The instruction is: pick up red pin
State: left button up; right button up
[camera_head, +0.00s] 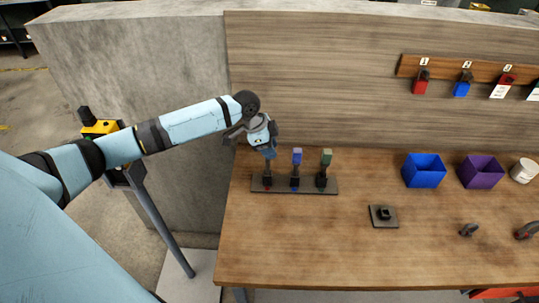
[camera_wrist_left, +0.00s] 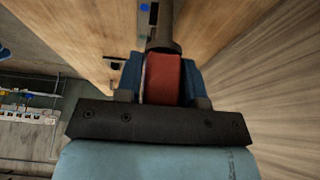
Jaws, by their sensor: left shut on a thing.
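The red pin (camera_wrist_left: 162,78) shows in the left wrist view between the two blue fingers of my left gripper (camera_wrist_left: 160,80), which is shut on it. Beyond its red block is a dark cylindrical part (camera_wrist_left: 163,25). In the head view my left gripper (camera_head: 268,151) is over the left end of a dark rack (camera_head: 310,190) and hides the top of the red pin. A blue pin (camera_head: 297,157) and a green pin (camera_head: 326,158) stand upright in the rack to the right. My right gripper is not in view.
A blue bin (camera_head: 424,171), a purple bin (camera_head: 481,172) and a white cup (camera_head: 523,171) stand at the back right of the wooden table (camera_head: 300,250). A small dark square fixture (camera_head: 383,216) lies mid-table. A wooden panel (camera_head: 320,80) rises behind. The front left is clear.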

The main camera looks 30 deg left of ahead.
pick_arm(q)
notch_tip(320, 180, up, 23)
jog(key=p, duration=0.4)
dwell(0.9)
